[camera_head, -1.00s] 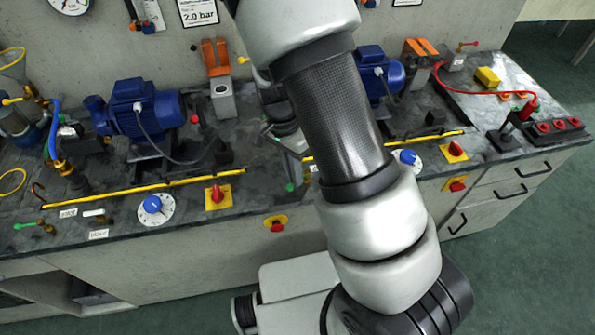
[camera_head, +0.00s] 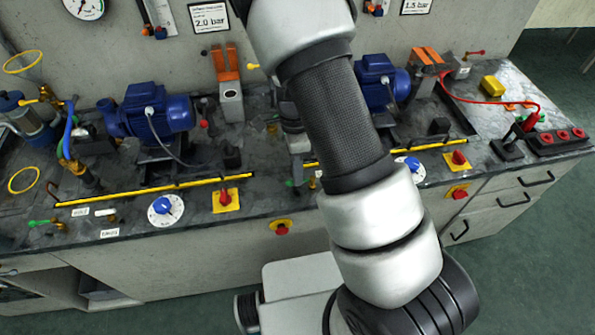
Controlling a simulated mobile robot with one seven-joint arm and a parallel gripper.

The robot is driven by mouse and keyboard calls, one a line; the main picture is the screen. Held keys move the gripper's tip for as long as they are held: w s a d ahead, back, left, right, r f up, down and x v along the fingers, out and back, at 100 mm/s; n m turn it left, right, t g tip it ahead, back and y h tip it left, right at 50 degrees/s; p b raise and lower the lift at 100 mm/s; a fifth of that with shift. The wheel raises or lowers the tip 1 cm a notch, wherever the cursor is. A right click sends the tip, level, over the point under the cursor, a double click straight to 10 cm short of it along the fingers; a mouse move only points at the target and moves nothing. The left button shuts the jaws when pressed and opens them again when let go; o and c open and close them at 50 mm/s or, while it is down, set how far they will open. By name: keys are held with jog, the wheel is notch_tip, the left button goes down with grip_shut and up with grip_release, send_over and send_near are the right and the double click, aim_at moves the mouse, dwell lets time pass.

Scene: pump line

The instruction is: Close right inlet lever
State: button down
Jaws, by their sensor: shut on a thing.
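I do not see the right inlet lever; my arm (camera_head: 335,110) stands in front of the inlet side of the right pump (camera_head: 378,80). The right pump is blue, and its left part is hidden. Grey and dark parts, seemingly of my wrist, show just left of the arm above the bench. My gripper's fingertips are hidden behind the arm. A small green handle (camera_head: 290,183) shows low on the bench, left of the arm. The left pump (camera_head: 150,115) has a blue lever (camera_head: 68,130) standing upright at its left side.
The dark bench top (camera_head: 130,200) carries a yellow strip (camera_head: 150,190), blue dials (camera_head: 166,208) and red switches (camera_head: 226,198). A red cable (camera_head: 490,101) curves across the right end. Concrete drawers (camera_head: 500,200) form the front; green floor lies before them.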

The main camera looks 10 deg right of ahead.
jog(key=shift+w, duration=0.1)
jog(key=c, duration=1.9)
grip_release()
jog(key=shift+o, duration=0.2)
jog(key=w+r+p, duration=0.1)
jog(key=w+r, duration=0.2)
jog(key=r, duration=1.4)
jog(key=shift+w+p, duration=0.15)
jog(key=shift+p, duration=0.15)
jog(key=shift+r, duration=0.1)
